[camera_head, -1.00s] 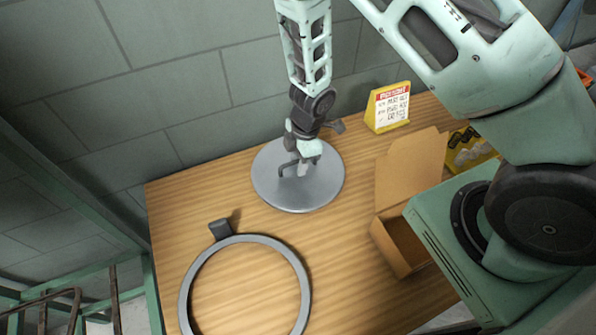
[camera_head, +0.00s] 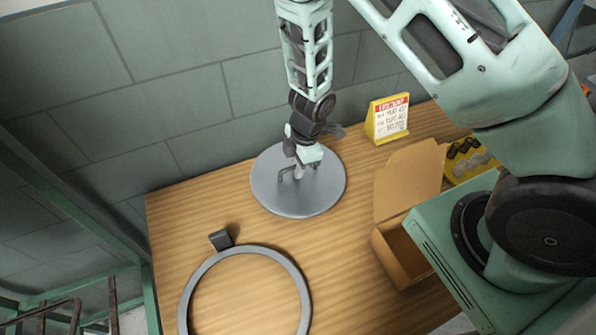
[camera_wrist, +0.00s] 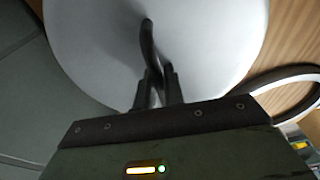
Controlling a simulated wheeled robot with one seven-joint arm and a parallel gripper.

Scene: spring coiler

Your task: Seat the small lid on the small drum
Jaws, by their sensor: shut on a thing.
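The small lid (camera_head: 325,190) is a flat grey disc with a bent dark bar handle (camera_wrist: 148,40) on top. In the head view it is over the back part of the wooden table; the wrist view also shows the lid (camera_wrist: 215,45), filling much of the top. My gripper (camera_head: 299,170) is above the disc, shut on the handle; in the wrist view my gripper's fingers (camera_wrist: 157,85) close around the bar.
A grey ring with a dark clamp block (camera_head: 221,239) lies on the table (camera_head: 180,215) at the front left. An open cardboard box (camera_head: 405,180), a yellow sign (camera_head: 387,119) and a yellow bin (camera_head: 468,158) stand at right. The wall (camera_head: 170,80) is close behind.

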